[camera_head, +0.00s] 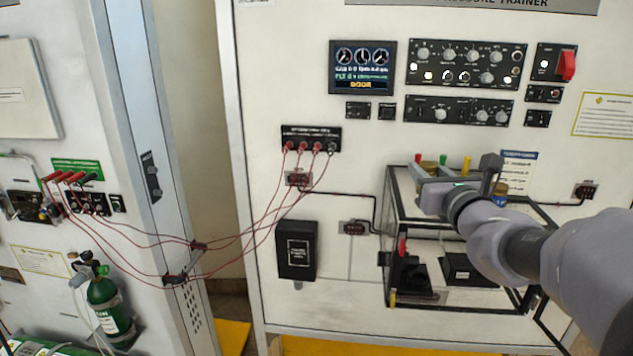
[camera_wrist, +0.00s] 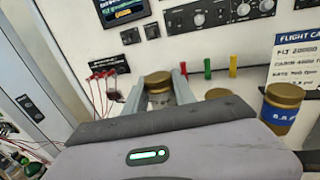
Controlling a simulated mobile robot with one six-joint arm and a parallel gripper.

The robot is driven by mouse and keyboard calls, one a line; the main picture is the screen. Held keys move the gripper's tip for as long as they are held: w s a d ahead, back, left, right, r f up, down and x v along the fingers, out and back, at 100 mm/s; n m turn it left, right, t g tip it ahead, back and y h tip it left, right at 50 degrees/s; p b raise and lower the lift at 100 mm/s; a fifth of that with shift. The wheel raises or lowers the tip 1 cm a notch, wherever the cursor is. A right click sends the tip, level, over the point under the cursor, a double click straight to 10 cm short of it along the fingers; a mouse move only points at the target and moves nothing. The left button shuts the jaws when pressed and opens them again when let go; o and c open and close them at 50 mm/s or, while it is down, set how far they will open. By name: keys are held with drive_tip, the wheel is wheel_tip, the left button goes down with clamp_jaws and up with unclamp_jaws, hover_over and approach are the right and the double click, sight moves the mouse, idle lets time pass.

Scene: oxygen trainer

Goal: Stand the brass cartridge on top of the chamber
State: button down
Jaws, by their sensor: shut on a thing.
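The chamber is a clear box with a black frame (camera_head: 393,228), standing against the trainer panel. My gripper (camera_head: 424,172) is over the left part of its top. In the wrist view my gripper (camera_wrist: 161,92) is shut on the brass cartridge (camera_wrist: 158,85), which looks upright between the two fingers. Only a little of the cartridge (camera_head: 430,166) shows in the head view. Its lower end is hidden, so I cannot tell whether it touches the chamber's top.
A brass-lidded can with a blue label (camera_wrist: 281,108) and another brass lid (camera_wrist: 219,93) are right of the cartridge. Red (camera_wrist: 207,68), green and yellow pegs stand behind. Red cables (camera_head: 262,225) hang across at the left. A black box (camera_head: 297,250) is on the panel.

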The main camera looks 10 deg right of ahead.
drive_tip(key=shift+w+f+b, duration=0.15)
drive_tip(key=shift+f+b, duration=0.4)
drive_tip(key=shift+f, duration=0.45)
drive_tip(key=shift+w+f+b, duration=0.15)
drive_tip(key=shift+f+b, duration=0.35)
drive_tip(key=shift+f, duration=0.5)
drive_tip(key=c, duration=1)
unclamp_jaws()
drive_tip(key=shift+c, duration=0.2)
drive_tip(key=shift+r, duration=0.1)
